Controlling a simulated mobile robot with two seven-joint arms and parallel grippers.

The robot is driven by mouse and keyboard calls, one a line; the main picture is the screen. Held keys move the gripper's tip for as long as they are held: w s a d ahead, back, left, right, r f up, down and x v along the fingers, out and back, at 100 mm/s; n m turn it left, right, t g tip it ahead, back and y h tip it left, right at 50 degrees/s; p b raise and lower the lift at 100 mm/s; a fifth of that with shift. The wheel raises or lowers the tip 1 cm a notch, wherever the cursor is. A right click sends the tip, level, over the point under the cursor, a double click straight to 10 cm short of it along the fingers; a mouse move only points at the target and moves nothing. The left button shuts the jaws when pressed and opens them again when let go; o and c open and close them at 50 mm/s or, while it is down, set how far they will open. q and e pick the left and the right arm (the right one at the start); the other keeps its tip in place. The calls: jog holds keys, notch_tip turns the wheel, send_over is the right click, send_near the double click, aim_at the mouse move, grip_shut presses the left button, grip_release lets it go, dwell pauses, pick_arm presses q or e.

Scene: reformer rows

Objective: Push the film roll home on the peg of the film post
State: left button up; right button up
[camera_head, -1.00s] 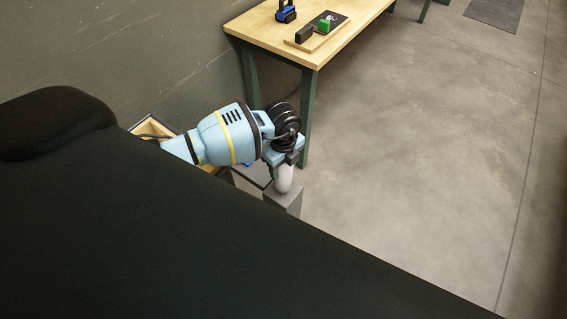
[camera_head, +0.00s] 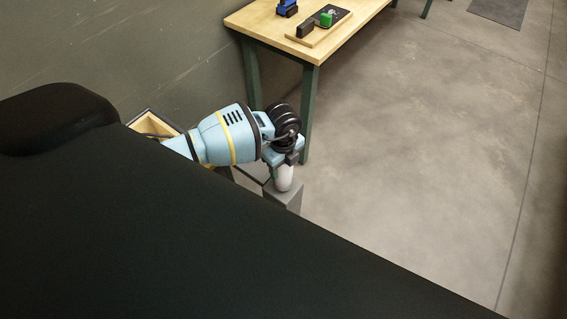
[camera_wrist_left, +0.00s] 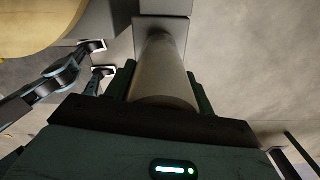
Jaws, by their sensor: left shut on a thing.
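The film roll (camera_head: 284,178) is a pale cylinder, upright at the top of the grey film post (camera_head: 287,200). My left gripper (camera_head: 283,164) is shut on the roll from above. In the left wrist view the roll (camera_wrist_left: 163,70) lies between the dark green fingers (camera_wrist_left: 162,88), its far end against the grey post (camera_wrist_left: 170,7). The peg is hidden, so I cannot tell how far the roll sits on it. My right gripper is not recognisable in any view.
A wooden table (camera_head: 270,33) with green legs stands behind the arm. It carries a board (camera_head: 318,38) with black and green blocks, and a blue item (camera_head: 287,9). An open wooden box (camera_head: 150,124) is left of the arm. Floor on the right is clear.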

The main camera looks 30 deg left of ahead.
pick_arm(q)
jog(key=shift+f, duration=0.5)
pick_arm(e)
jog(key=shift+s+f, duration=0.2)
jog(key=shift+f, duration=0.05)
pick_arm(q)
jog(key=o, duration=1.2)
notch_tip(320, 180, up, 8)
jog(key=shift+f+p, duration=0.1)
jog(key=shift+p, duration=0.35)
pick_arm(e)
jog(key=shift+w+r, duration=0.75)
jog(key=shift+r, duration=0.15)
jog(key=shift+s, duration=0.1)
